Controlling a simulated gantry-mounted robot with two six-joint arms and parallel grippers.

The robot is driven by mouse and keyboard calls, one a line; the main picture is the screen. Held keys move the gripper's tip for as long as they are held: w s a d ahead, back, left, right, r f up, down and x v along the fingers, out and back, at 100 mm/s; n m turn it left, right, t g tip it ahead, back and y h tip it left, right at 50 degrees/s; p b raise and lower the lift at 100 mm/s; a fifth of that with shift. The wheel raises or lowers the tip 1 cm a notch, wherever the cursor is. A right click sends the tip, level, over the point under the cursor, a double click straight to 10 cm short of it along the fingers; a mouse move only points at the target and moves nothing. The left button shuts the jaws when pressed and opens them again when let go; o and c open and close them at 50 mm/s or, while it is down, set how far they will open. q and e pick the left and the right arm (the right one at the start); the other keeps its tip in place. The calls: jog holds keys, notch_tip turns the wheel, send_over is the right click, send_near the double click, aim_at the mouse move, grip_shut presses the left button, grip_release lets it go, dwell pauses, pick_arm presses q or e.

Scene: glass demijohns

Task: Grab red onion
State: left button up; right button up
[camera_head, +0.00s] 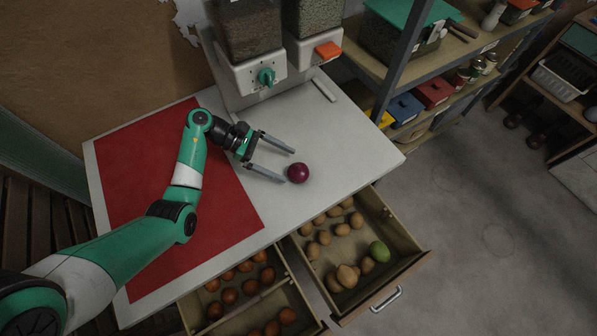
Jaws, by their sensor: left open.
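A round dark purple red onion (298,173) sits on the white tabletop (350,130), right of the red mat. My left gripper (290,166) is open, with its two grey fingers pointing right towards the onion. The near fingertip is close to the onion's left side; I cannot tell whether they touch. The far fingertip is above and left of the onion. The onion is not gripped. My right gripper is not in view.
A red mat (130,190) covers the table's left part. Two dispensers (250,75) stand at the back. Below the front edge, open drawers hold brown round items (229,296), and potatoes with a green item (379,251). Shelves (440,60) stand at the right.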

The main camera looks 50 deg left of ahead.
aim_at(290, 168)
pick_arm(q)
jog(key=x, duration=0.2)
jog(key=b+x, duration=0.1)
jog(key=x, duration=0.2)
jog(key=shift+s+d+f, duration=0.1)
jog(key=shift+s+d, duration=0.15)
jog(key=shift+d, duration=0.05)
jog(key=c, duration=1.4)
